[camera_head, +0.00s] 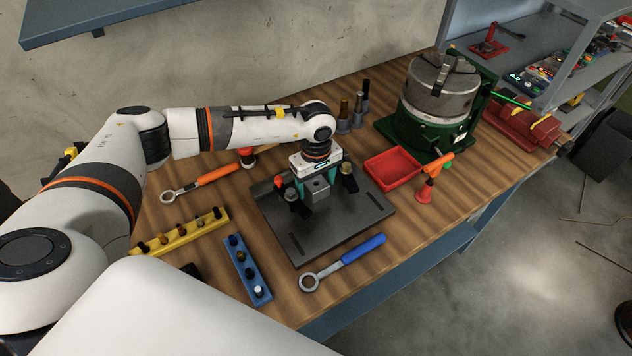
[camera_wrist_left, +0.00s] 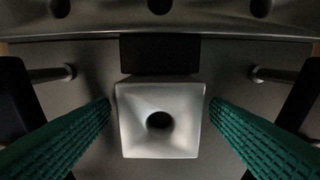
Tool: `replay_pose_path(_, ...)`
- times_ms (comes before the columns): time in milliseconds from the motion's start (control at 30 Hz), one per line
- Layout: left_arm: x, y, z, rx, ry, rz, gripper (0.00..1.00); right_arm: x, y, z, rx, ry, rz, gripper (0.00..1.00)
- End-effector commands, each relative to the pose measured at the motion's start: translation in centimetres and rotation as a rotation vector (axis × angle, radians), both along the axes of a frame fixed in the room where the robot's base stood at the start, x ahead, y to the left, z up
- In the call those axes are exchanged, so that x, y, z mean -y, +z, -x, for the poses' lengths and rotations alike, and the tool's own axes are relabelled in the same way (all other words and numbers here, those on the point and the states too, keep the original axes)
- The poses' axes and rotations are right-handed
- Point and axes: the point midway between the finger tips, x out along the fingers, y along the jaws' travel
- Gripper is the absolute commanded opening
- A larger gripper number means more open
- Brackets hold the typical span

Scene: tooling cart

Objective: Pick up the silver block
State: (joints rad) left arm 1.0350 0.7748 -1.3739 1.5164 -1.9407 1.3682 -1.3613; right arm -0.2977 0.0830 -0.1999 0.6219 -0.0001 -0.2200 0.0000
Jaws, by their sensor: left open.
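The silver block (camera_head: 317,190) sits on the dark metal plate (camera_head: 320,235) on the workbench. In the left wrist view the block (camera_wrist_left: 135,135) is pale and square, with a dark round hole in its top. My left gripper (camera_head: 317,183) points down over it, with its teal fingers on either side. In the left wrist view the left gripper (camera_wrist_left: 160,108) is open, with a gap between each finger and the block. A dark block touches or sits close behind the silver block. My right gripper does not show.
Dark clamps (camera_head: 348,179) flank the block. A red tray (camera_head: 392,167) and a green-based chuck (camera_head: 434,95) stand to the right. An orange-handled wrench (camera_head: 205,180), yellow rack (camera_head: 180,235), blue rack (camera_head: 246,270) and blue-handled wrench (camera_head: 345,260) lie around the plate.

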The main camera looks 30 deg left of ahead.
Motion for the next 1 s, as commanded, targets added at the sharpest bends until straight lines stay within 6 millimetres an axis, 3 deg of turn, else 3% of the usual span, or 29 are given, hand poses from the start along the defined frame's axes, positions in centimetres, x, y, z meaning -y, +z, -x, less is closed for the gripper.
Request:
replay_pose_path(300, 0.0, -0.7, 0.0, 0.001, 0.000, 0.001, 0.71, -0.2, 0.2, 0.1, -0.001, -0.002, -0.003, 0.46)
replay_pose_path(633, 0.0, -0.7, 0.0, 0.001, 0.001, 0.001, 0.17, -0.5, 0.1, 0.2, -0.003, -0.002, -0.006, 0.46)
replay_pose_path(867, 0.0, -0.6, -0.1, 0.002, 0.001, 0.000, 0.16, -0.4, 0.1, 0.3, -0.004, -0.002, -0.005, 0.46)
replay_pose_path(1000, 0.0, 0.6, -0.2, 0.005, 0.000, 0.002, 0.16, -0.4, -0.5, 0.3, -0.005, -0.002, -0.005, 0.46)
